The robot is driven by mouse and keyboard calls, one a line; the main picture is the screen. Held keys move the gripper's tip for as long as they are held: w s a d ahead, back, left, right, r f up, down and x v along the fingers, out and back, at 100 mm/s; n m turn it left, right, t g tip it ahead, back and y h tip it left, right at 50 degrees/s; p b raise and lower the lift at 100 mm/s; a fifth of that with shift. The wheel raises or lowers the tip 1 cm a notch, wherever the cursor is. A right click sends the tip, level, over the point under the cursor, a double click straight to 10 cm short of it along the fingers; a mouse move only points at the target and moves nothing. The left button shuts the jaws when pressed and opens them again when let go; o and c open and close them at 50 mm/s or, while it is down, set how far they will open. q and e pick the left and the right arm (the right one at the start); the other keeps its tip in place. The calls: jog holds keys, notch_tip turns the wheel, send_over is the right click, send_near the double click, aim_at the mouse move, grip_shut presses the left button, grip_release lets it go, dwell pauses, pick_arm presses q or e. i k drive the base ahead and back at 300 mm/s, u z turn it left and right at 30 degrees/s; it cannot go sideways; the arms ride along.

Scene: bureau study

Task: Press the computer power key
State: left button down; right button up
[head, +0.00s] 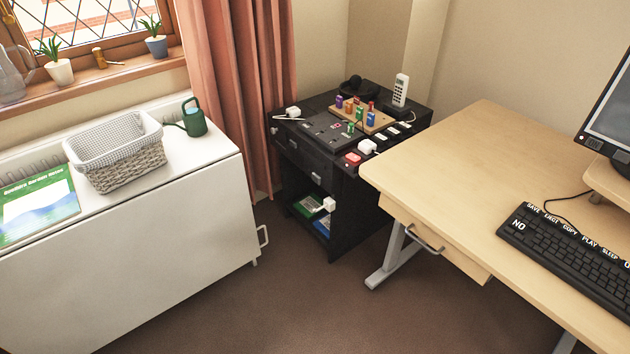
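A black keyboard (567,255) lies on the light wood desk (480,150) at the right, partly cut off by the picture edge. Its upper row carries white labels that read SAVE, EJECT, COPY, PLAY and SLEEP, and a large NO shows at its left end. A further label at the right edge is cut off, and I see no key marked power. The computer monitor (612,110) stands on a raised wooden shelf at the far right, also cut off. Neither of my grippers is in view.
A dark cabinet (300,160) with a phone, coloured blocks and plugs stands left of the desk. A white cover (130,250) at the left bears a basket (115,150), a green watering can (192,120) and a book (38,205). Brown carpet between is clear.

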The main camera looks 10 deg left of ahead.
aim_at(315, 178)
jog(key=u, duration=0.4)
jog(key=i, duration=1)
jog(key=z, duration=1.15)
